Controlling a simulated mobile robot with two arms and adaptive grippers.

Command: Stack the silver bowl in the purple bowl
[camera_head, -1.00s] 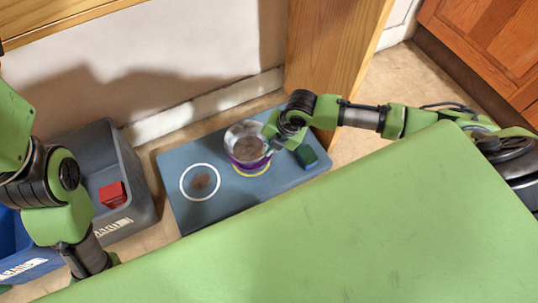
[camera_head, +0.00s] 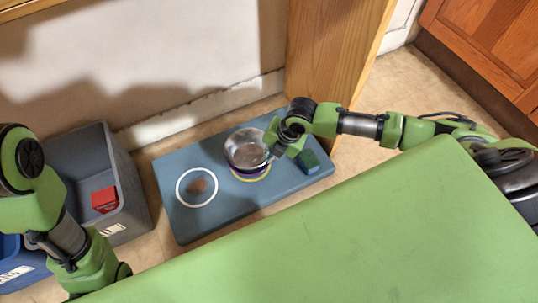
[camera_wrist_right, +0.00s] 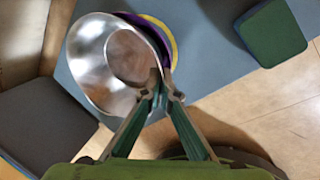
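The silver bowl (camera_head: 245,147) is over the purple bowl (camera_head: 250,174) and hides most of it; a purple strip shows below it. In the right wrist view, the silver bowl (camera_wrist_right: 95,65) covers the purple bowl (camera_wrist_right: 150,32) except for an edge. I cannot tell whether the two bowls touch. My right gripper (camera_head: 271,152) is at the silver bowl's right side. In the right wrist view, its fingertips (camera_wrist_right: 165,92) are closed on the rim, one inside and one outside. My left arm is at the left; its gripper is out of view.
The purple bowl stands at a yellow ring (camera_head: 262,176) on a blue-grey board (camera_head: 225,208). A white ring (camera_head: 180,193) lies left, a green block (camera_head: 308,162) right. A grey bin (camera_head: 140,210) holds a red block (camera_head: 105,200). A large green surface (camera_head: 350,230) fills the front.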

